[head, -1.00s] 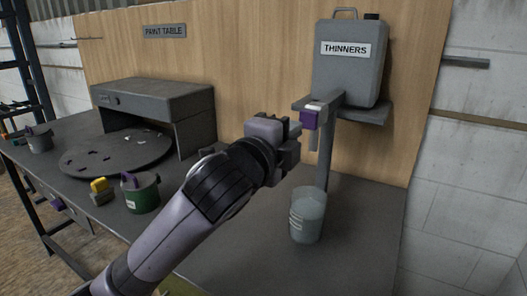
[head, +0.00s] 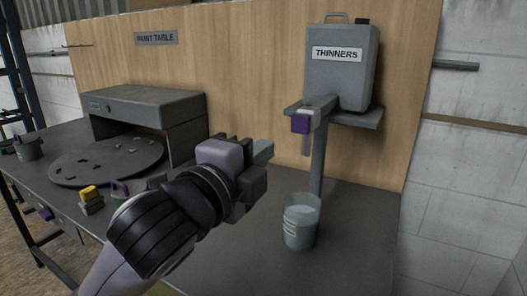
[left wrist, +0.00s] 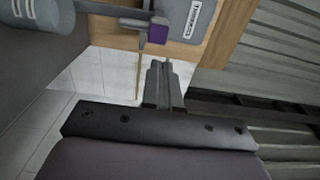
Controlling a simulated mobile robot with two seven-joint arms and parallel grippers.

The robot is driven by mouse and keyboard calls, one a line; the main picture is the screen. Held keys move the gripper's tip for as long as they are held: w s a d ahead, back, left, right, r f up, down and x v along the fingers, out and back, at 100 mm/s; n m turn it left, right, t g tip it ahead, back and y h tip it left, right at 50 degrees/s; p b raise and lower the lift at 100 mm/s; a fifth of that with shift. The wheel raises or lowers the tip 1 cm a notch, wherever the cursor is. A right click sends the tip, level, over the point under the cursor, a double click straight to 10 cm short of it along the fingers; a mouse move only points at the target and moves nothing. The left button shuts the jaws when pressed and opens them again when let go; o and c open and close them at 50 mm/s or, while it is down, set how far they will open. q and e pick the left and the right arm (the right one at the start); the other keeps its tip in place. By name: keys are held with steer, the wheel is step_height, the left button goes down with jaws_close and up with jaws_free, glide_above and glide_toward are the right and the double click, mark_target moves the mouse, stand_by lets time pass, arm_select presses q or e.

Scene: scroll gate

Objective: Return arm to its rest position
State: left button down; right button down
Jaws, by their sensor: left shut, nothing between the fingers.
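My left gripper (head: 262,160) is in the middle of the head view, above the table and left of the thinners stand. It is shut and empty, apart from everything around it. In the left wrist view its closed fingers (left wrist: 160,84) point toward the wall, with nothing between them. My left arm comes in from the lower left and hides part of the table. My right gripper does not show.
A grey thinners can (head: 341,75) sits on a stand with a purple-ended tap (head: 300,124). A clear cup (head: 300,222) holding pale liquid stands on the table below. A round dark plate (head: 107,160), a grey box shelf (head: 150,103) and a yellow-topped block (head: 90,198) are at left.

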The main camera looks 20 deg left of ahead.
arm_select(q)
steer(key=s+a+f+n+g+y, duration=0.1)
steer(key=s+a+f+n+g, duration=0.15)
steer(key=f, duration=0.45)
steer(key=s+a+f+n+g, duration=0.1)
steer(key=f+n+g, duration=0.1)
steer(key=f+n, duration=0.35)
steer(key=s+a+f+n+g+y, duration=0.1)
steer(key=f+g, duration=0.1)
steer(key=f, duration=0.7)
steer(key=s+a+f+n+g+y, duration=0.1)
steer(key=s+a+f+n+g, duration=0.3)
steer(key=s+f, duration=0.5)
steer(key=s+a+f+n+g, duration=0.1)
steer(key=s+f+n+g, duration=0.3)
steer(key=s+f, duration=0.55)
steer(key=w+d+f+t+h, duration=0.1)
steer(key=w+d+f+t, duration=0.1)
steer(key=w+f+t, duration=0.4)
steer(key=shift+d+f+n+t+h, duration=0.35)
steer(key=shift+f+t, duration=0.3)
steer(key=shift+f, duration=0.45)
steer(key=shift+w+a, duration=0.1)
